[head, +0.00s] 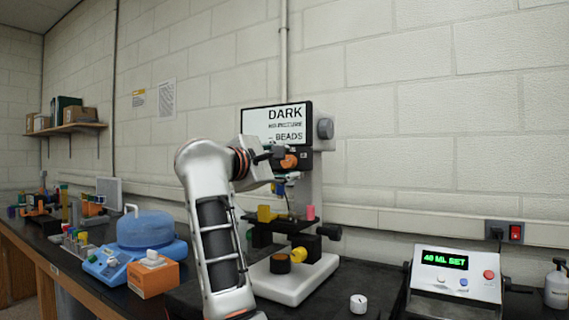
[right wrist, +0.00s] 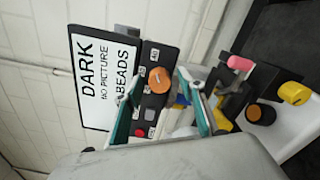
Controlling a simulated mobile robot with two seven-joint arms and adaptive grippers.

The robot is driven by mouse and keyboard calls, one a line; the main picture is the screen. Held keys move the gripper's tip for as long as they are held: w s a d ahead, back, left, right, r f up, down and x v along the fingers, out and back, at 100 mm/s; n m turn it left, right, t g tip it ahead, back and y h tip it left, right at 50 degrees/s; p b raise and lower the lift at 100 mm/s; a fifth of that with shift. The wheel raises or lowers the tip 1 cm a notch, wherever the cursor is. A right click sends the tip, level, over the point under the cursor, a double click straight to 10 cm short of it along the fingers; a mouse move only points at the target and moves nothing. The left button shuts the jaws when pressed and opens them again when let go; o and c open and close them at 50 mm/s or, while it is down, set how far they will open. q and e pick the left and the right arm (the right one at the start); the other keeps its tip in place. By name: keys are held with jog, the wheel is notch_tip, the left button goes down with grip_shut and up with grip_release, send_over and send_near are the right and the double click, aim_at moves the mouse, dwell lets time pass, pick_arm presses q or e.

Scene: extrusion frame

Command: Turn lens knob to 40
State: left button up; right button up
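An orange round knob (head: 289,160) sits on a dark panel below the screen of a microscope-like stand. I take it to be the lens knob. It also shows in the right wrist view (right wrist: 158,82), with small white labels around it that are too small to read surely. My right gripper (head: 277,168) is at the panel. In the right wrist view its teal-edged fingers (right wrist: 161,77) are spread, one on each side of the knob, with gaps visible. I cannot tell whether the tips reach past its face. My left gripper is not in view.
The screen (head: 275,123) reads "DARK NO PICTURE - BEADS". The stand's white base (head: 305,285) bears black and yellow knobs. A control box (head: 455,278) reading "40 ML SET" is at the right. A blue device (head: 145,232) and an orange box (head: 153,280) stand left of my arm.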

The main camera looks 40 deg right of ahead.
jog(key=shift+s+a, duration=0.15)
jog(key=shift+a, duration=0.4)
jog(key=v, duration=1)
jog(key=shift+s+a, duration=0.2)
jog(key=shift+a, duration=0.15)
